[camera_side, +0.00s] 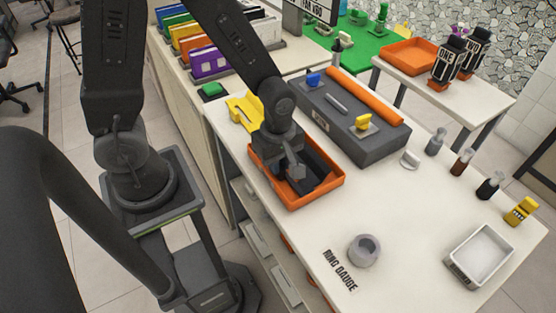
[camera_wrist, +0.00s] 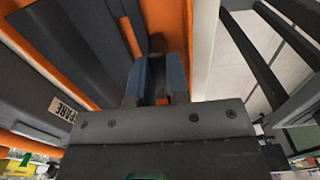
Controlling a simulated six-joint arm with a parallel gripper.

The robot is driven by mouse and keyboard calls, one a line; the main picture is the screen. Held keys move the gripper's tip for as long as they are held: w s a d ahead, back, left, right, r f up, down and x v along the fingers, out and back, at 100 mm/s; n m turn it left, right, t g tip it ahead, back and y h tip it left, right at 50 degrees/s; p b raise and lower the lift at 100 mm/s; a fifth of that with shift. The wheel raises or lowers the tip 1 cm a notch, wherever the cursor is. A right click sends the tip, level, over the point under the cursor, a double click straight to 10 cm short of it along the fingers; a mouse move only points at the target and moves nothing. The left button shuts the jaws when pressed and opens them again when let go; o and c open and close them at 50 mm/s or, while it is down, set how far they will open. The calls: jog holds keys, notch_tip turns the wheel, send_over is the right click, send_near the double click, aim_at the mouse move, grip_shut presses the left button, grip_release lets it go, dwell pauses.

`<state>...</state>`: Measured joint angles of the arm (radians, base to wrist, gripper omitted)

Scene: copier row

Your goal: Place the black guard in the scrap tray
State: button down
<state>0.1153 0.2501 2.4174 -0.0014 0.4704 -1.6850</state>
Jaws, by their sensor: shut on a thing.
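The black guard (camera_side: 324,178) appears as a dark piece inside an orange tray (camera_side: 317,201) in the side view, largely covered by my gripper. My gripper (camera_side: 297,174) is low inside this tray, shut on the guard. In the wrist view, the two blue-grey fingers (camera_wrist: 160,76) point away from the camera, with orange and dark surfaces around them. Their grip on the guard is hard to make out there. A white tray (camera_side: 482,251) stands empty at the front right; its small label is unreadable, so I cannot tell which tray is the scrap tray.
A dark grey block (camera_side: 372,148) with an orange roller (camera_side: 365,95) stands just behind the orange tray. A yellow part (camera_side: 243,112) lies left. A grey ring (camera_side: 364,250) sits in front, and small bottles (camera_side: 462,160) line the right. The counter's middle is clear.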

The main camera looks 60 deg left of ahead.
jog(key=shift+f, duration=0.1)
jog(key=c, duration=1.4)
grip_release()
jog(key=s+a+r+m+t, duration=0.1)
jog(key=s+r+m+t, duration=0.1)
jog(key=r+m, duration=0.7)
jog(key=s+a+r+m+t, duration=0.2)
jog(key=s+r+m+t, duration=0.1)
jog(key=r+m, duration=0.6)
notch_tip(320, 180, up, 4)
jog(key=shift+s+f+t, duration=0.25)
jog(key=shift+s+t, duration=0.05)
jog(key=shift+s, duration=0.6)
